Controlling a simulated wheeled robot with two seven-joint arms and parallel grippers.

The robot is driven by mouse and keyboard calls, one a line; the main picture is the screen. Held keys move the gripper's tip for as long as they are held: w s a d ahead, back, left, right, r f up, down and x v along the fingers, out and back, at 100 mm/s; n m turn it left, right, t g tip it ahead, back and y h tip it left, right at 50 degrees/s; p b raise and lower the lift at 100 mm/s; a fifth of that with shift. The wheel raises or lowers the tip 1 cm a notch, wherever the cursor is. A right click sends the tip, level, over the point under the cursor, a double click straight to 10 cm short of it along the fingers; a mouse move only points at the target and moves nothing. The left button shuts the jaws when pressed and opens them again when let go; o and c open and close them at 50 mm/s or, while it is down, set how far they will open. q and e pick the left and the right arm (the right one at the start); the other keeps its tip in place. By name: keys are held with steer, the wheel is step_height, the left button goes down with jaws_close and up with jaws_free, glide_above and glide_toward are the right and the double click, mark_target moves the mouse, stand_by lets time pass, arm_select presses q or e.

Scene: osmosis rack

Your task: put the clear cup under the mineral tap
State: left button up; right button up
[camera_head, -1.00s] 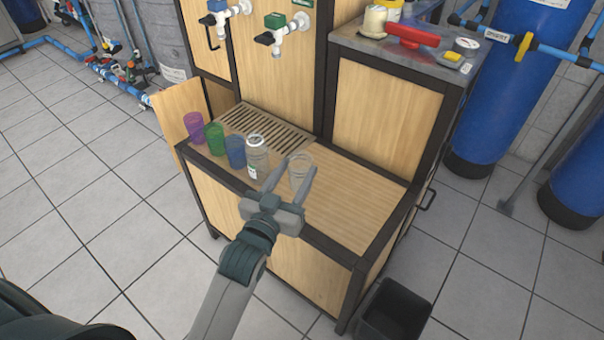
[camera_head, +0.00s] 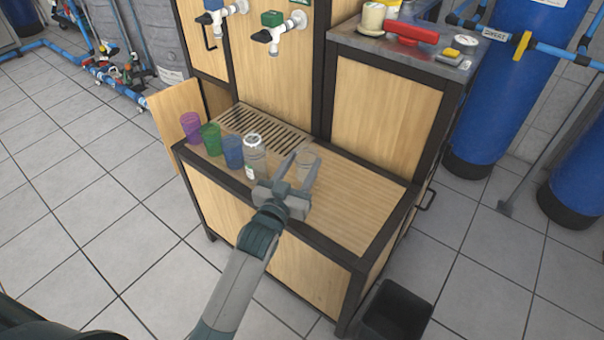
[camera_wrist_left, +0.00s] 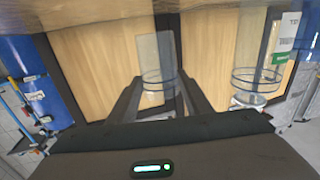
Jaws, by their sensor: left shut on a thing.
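The clear cup (camera_head: 309,161) is at the front of the wooden counter, between the fingers of my left gripper (camera_head: 296,170). My left gripper is shut on it. In the left wrist view the clear cup (camera_wrist_left: 157,70) shows between the two dark fingers (camera_wrist_left: 158,95). Whether its base touches the counter is hard to tell. Two taps are on the panel above the slatted drain grate (camera_head: 262,128): a blue-handled tap (camera_head: 224,12) and a green-handled tap (camera_head: 277,32). I cannot read which is the mineral tap. My right gripper is not in view.
A clear bottle with a white cap (camera_head: 254,157) stands just left of my gripper. Blue (camera_head: 233,152), green (camera_head: 211,139) and purple (camera_head: 191,127) cups stand in a row further left. The counter's right part (camera_head: 350,195) is clear. A raised metal side top (camera_head: 400,48) holds several items.

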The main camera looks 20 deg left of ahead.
mark_target(302, 174)
arm_select(q)
step_height(302, 174, down, 2)
steer(key=shift+f+b, duration=0.25)
steer(key=shift+b, duration=0.05)
steer(key=shift+f, duration=0.45)
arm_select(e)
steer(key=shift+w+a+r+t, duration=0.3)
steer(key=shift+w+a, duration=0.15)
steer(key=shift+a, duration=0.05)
arm_select(q)
steer(key=o, duration=1)
steer(key=shift+f, duration=0.1)
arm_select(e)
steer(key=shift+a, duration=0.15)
